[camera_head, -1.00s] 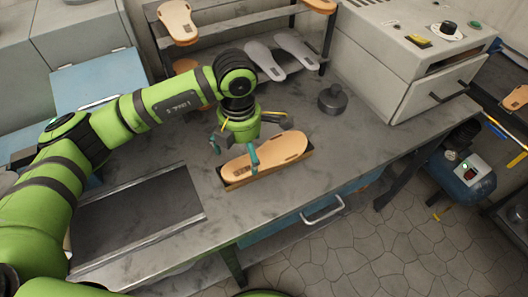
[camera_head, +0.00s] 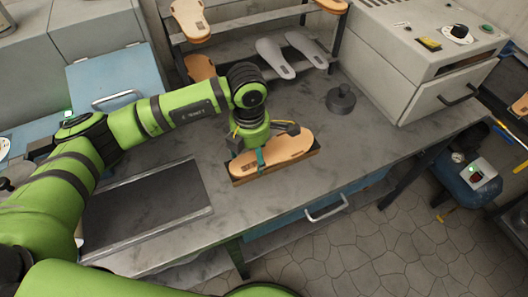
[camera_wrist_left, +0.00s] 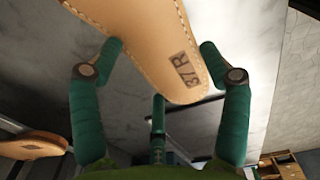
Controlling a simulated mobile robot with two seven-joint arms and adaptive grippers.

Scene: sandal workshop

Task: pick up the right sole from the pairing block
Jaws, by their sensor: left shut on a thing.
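The tan right sole (camera_head: 288,146), stitched around its edge, lies along the dark pairing block (camera_head: 290,165) near the front of the bench. I cannot tell any gap between the two. My left gripper (camera_head: 259,158) is shut on the sole's left end, with one teal finger on the near side. The left wrist view shows the sole (camera_wrist_left: 150,35) close up, marked 37 R, between the green fingers of my left gripper (camera_wrist_left: 160,75). The far-side contact is hidden in the head view. My right gripper is not in view.
A rack behind holds tan soles (camera_head: 190,18) and grey soles (camera_head: 275,58). A dark round weight (camera_head: 341,98) stands right of the block, and a grey machine (camera_head: 415,60) stands at the back right. A dark panel (camera_head: 150,205) lies at left. Bench between is clear.

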